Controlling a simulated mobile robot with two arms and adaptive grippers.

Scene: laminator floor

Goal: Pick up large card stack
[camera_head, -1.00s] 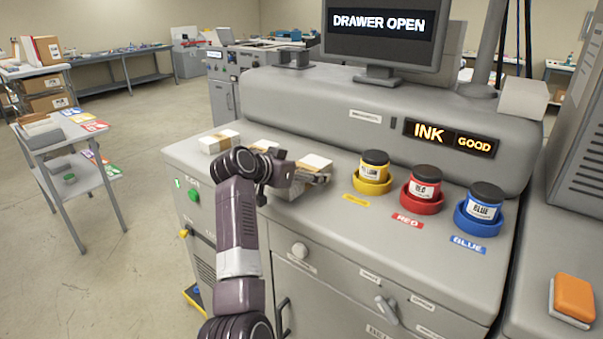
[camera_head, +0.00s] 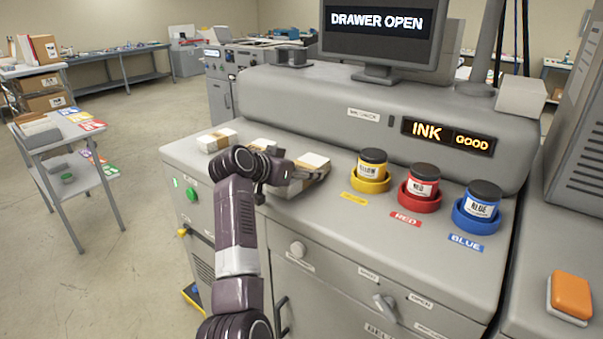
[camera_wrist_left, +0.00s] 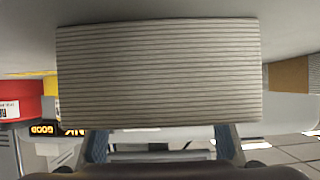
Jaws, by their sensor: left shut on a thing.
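A white card stack with a brown band (camera_head: 313,161) sits on the grey machine top, the rightmost of three stacks in the head view. My left gripper (camera_head: 308,175) is shut on this stack from the left and front, and hides part of its side. In the left wrist view, the layered edges of the card stack (camera_wrist_left: 160,75) fill the middle, with the gripper's fingers (camera_wrist_left: 160,145) showing below. I cannot see a clear gap between the stack and the machine top. My right gripper is not in view.
Two other banded stacks, one at the left (camera_head: 216,140) and one behind my wrist (camera_head: 263,144), are close by. Yellow (camera_head: 371,170), red (camera_head: 420,187) and blue (camera_head: 478,207) ink pots stand to the right. A monitor (camera_head: 377,30) reads "DRAWER OPEN".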

